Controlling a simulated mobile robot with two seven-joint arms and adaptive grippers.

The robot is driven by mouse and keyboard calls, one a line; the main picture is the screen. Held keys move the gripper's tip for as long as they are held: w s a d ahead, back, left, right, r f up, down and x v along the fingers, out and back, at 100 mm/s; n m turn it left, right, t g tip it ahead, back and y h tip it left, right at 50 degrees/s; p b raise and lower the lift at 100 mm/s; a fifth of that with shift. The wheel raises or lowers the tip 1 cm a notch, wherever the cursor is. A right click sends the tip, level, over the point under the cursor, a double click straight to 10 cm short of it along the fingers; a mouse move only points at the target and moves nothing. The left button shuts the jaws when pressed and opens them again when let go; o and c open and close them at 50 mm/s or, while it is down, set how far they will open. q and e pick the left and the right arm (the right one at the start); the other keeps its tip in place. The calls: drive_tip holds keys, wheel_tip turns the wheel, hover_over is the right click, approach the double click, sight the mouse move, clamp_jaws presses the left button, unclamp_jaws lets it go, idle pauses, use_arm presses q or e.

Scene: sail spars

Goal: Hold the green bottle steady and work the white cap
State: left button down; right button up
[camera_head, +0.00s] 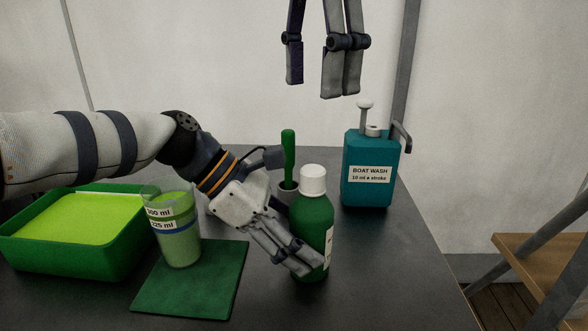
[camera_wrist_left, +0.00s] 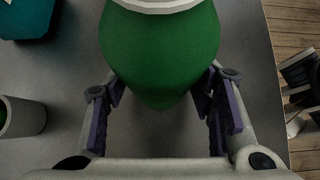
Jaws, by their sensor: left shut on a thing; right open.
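The green bottle (camera_head: 318,217) stands upright on the dark table, with a pale label on its right side. The white cap (camera_head: 313,180) sits on top of it. My left gripper (camera_head: 309,262) is shut on the lower part of the bottle. In the left wrist view the green bottle (camera_wrist_left: 160,50) lies between my left gripper's fingers (camera_wrist_left: 163,105), and only the rim of the white cap (camera_wrist_left: 158,4) shows at the top. My right gripper (camera_head: 327,75) hangs open and empty, high above and behind the bottle, well apart from the cap.
A teal boat wash pump bottle (camera_head: 368,184) stands behind right. A green-handled tool (camera_head: 288,155) stands in a grey cup behind the bottle. A measuring cup of green liquid (camera_head: 175,238), a green mat (camera_head: 225,285) and a green tub (camera_head: 118,263) are left. The table's right edge is bare.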

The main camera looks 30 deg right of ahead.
use_arm(q)
drive_tip(key=c, duration=0.6)
unclamp_jaws()
drive_tip(key=v, duration=1.2)
